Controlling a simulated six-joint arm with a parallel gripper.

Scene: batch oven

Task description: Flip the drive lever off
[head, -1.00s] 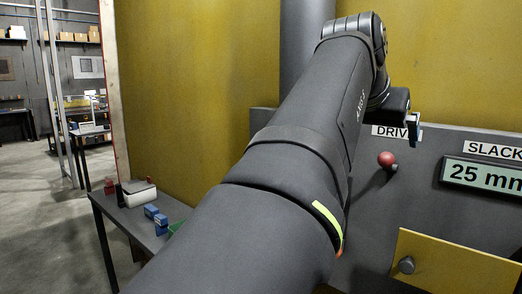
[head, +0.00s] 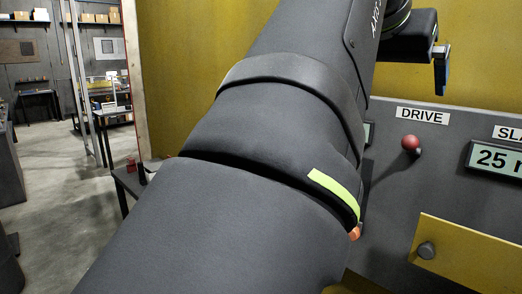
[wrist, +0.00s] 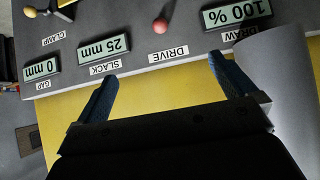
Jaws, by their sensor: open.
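The drive lever shows as a red ball knob (head: 411,143) on the grey panel, just below the DRIVE label (head: 422,116). In the wrist view the same red knob (wrist: 160,26) appears beyond the gap between my fingers. My gripper (wrist: 162,74) is open and empty, with its two blue fingers apart and the DRIVE label between them in the picture. In the head view my gripper (head: 441,70) is above and right of the knob, clear of it. Most of the lever's shaft is hidden behind its knob.
The SLACK display (head: 497,158) reads 25 mm, right of the lever. A yellow flap with a grey knob (head: 426,250) is below.

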